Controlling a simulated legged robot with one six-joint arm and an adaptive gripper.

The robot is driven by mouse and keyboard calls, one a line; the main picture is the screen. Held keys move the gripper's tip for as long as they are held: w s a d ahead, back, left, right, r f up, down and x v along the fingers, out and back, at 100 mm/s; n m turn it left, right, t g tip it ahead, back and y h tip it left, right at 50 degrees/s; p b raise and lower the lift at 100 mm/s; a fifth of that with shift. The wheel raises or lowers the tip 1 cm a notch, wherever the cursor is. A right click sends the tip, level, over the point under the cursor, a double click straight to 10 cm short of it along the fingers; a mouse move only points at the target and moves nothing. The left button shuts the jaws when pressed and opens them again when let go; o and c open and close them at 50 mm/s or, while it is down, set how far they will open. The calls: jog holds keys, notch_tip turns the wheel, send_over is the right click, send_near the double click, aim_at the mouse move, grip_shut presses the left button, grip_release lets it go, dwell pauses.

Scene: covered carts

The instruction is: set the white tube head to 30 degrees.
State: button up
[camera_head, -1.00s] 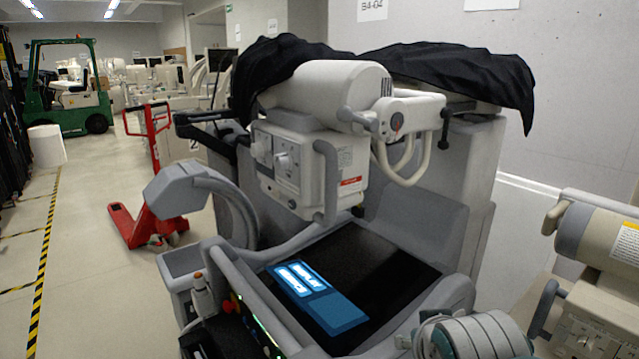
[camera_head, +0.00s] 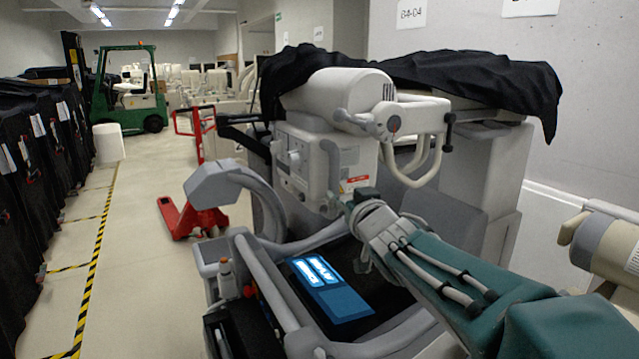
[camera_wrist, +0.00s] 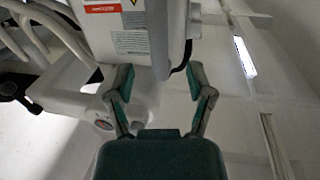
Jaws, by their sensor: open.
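The white tube head (camera_head: 352,92) is on the cart, a pale cylinder with a boxy front housing (camera_head: 352,160) below it. A grey handle (camera_head: 332,165) runs down the housing's side. My gripper (camera_head: 349,196) is near the lower end of this handle. In the wrist view my gripper (camera_wrist: 159,72) is open, its two fingers apart. The housing with its labels (camera_wrist: 128,32) and the grey handle (camera_wrist: 177,32) show beyond the fingertips, roughly in line with the gap. I cannot tell whether either finger touches the handle.
The cart's dark panel with a blue screen (camera_head: 330,285) lies below my arm. Black cloth (camera_head: 470,75) covers the cart's back. Another beige machine (camera_head: 605,240) stands at right. A red pallet jack (camera_head: 190,215) and green forklift (camera_head: 125,95) stand left, with open floor between.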

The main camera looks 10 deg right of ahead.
aim_at(336, 184)
jog(key=w, duration=0.7)
jog(key=shift+w+a, duration=0.25)
jog(key=shift+a, duration=0.15)
grip_shut()
